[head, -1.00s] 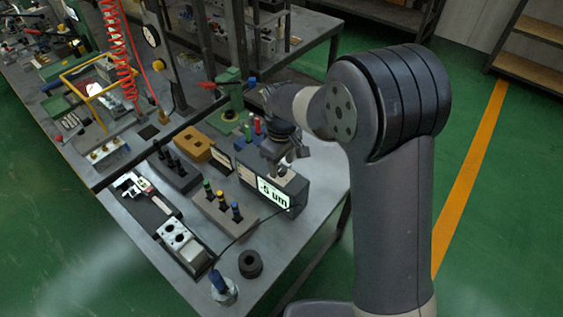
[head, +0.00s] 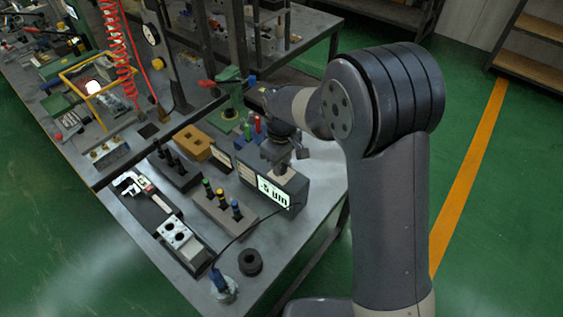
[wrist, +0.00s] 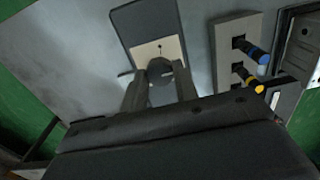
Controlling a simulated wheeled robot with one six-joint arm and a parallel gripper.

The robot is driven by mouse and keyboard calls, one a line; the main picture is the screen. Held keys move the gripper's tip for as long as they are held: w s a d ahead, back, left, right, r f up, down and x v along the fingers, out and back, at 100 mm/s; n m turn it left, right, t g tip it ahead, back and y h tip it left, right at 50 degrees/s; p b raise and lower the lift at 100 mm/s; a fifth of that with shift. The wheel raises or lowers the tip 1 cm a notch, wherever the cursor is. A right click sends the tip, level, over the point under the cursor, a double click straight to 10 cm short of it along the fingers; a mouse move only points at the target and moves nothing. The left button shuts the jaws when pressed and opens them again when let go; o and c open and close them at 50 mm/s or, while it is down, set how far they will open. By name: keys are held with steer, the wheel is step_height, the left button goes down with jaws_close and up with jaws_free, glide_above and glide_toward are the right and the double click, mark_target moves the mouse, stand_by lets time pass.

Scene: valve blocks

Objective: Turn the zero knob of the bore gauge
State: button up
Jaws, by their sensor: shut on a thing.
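The bore gauge's readout box (head: 292,195) stands near the table's right edge, its lit screen (head: 273,192) showing a small value in um; the exact digits are hard to read. In the wrist view, the box's pale panel (wrist: 143,52) carries the dark round zero knob (wrist: 160,70). My gripper (wrist: 160,78) is shut on this knob, one finger on each side. In the head view my gripper (head: 284,166) comes down over the top of the box, and its fingers largely hide the knob.
A block with several coloured-top plugs (head: 222,212) stands just left of the readout box. A dark ring (head: 250,262) and a blue-handled piece (head: 222,286) are at the table's near corner. A cable runs across the tabletop from the box.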

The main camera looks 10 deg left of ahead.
steer(key=shift+n, duration=0.4)
steer(key=n+b, duration=0.1)
steer(key=n, duration=0.3)
steer(key=shift+n+b, duration=0.3)
steer(key=shift+n, duration=0.1)
steer(key=n+b, duration=0.1)
steer(key=n, duration=0.5)
stand_by(0.4)
steer(key=o, duration=1)
steer(key=shift+c, duration=0.2)
steer(key=shift+r, duration=0.1)
step_height(320, 180, up, 11)
steer(key=b, duration=0.1)
steer(key=shift+f, duration=0.2)
